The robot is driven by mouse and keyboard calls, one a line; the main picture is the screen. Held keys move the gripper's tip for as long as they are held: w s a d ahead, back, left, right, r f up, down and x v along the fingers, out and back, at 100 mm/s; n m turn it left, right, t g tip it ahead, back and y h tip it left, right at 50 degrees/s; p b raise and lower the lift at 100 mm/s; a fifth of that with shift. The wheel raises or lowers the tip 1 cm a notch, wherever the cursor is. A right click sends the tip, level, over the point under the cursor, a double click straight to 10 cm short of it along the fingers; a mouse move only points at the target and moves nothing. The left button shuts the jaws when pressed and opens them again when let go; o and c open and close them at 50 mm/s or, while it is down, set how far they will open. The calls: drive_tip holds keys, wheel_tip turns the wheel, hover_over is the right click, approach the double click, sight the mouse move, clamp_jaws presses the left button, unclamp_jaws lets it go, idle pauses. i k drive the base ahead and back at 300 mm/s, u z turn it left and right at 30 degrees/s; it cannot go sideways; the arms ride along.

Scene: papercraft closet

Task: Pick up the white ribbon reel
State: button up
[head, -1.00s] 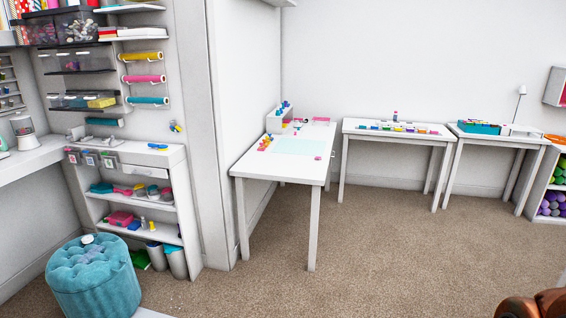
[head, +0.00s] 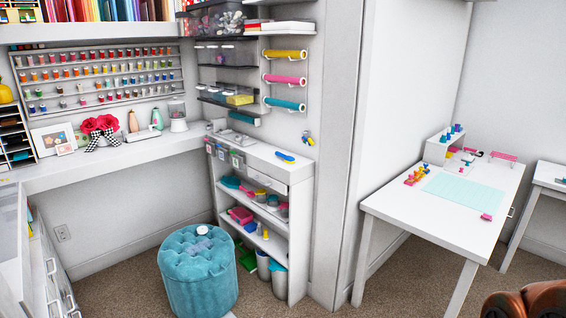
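A small white round object (head: 203,230) lies on top of the teal tufted ottoman (head: 198,272), left of centre in the head view. It looks like the white ribbon reel, but it is too small to be sure. Its top face is visible and nothing covers it. My gripper is not in view.
A low white shelf unit (head: 268,161) with bins and small items stands right of the ottoman. A white counter (head: 120,156) runs behind it, with drawers (head: 46,262) at left. A white table (head: 395,205) stands at right. Carpet shows between shelf and table.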

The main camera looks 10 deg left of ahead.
sight(203, 230)
drive_tip(key=u, duration=0.7)
drive_tip(key=i, duration=1)
drive_tip(key=u, duration=0.8)
drive_tip(key=i, duration=1.45)
drive_tip(key=u, duration=0.45)
